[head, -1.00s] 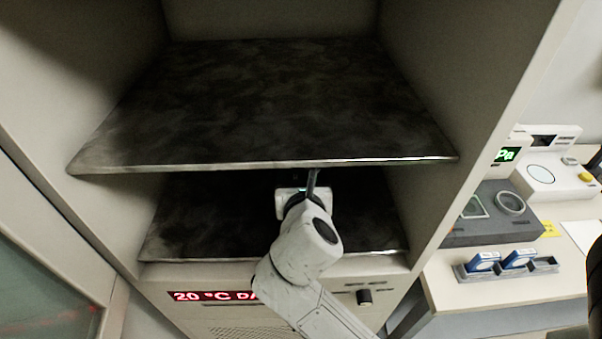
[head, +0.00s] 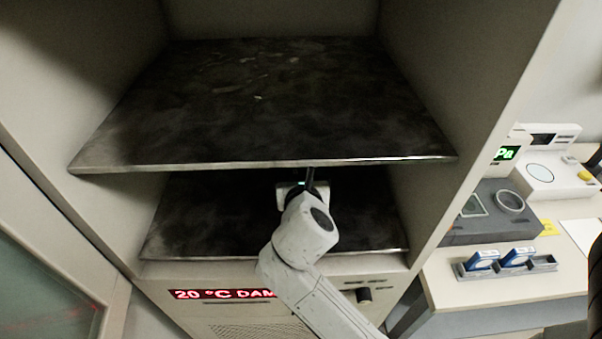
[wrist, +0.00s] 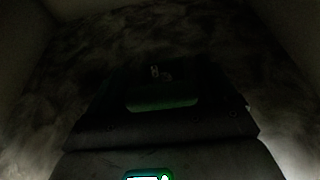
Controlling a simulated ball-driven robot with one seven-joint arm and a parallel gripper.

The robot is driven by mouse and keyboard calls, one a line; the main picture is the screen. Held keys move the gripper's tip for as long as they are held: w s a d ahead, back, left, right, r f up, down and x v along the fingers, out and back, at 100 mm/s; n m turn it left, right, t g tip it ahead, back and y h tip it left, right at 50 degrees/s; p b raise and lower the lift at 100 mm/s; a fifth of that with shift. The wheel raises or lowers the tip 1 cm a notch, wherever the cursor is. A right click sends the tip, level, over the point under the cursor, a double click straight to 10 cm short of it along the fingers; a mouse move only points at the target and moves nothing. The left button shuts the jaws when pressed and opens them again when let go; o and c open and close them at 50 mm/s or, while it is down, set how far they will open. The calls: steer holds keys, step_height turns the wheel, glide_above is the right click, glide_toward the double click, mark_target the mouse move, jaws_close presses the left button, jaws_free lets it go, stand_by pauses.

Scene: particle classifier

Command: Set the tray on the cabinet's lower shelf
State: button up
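The cabinet's lower shelf (head: 195,220) is a dark, mottled plate beneath the upper shelf (head: 265,110). My gripper (head: 293,190) is inside the lower compartment, above the lower shelf and partly behind the upper shelf's front edge. Its fingertips are hidden in the head view. In the wrist view, the gripper body fills the bottom, and a dark form with a greenish edge (wrist: 163,104) lies beyond it. Small pale marks show there. I cannot make out a tray for certain, nor whether the fingers hold one. The mottled shelf surface (wrist: 60,90) surrounds this dark form.
The cabinet's side walls (head: 455,110) and the upper shelf's front edge bound the space around my arm. A red display (head: 222,294) and a black knob (head: 363,295) are below. At right, a table (head: 500,290) holds instruments and a rack (head: 505,268) with blue-labelled items.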

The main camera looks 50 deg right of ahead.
steer(key=shift+o, duration=1.2)
steer(key=shift+r, duration=0.15)
steer(key=shift+s+a, duration=0.15)
steer(key=shift+a, duration=0.1)
steer(key=v, duration=0.4)
steer(key=shift+s+a+r, duration=0.15)
steer(key=shift+s+a, duration=0.1)
steer(key=s+a+b, duration=0.1)
steer(key=s+a, duration=0.6)
steer(key=a, duration=0.2)
steer(key=shift+b, duration=0.35)
steer(key=shift+s+a, duration=0.1)
steer(key=shift+c, duration=0.3)
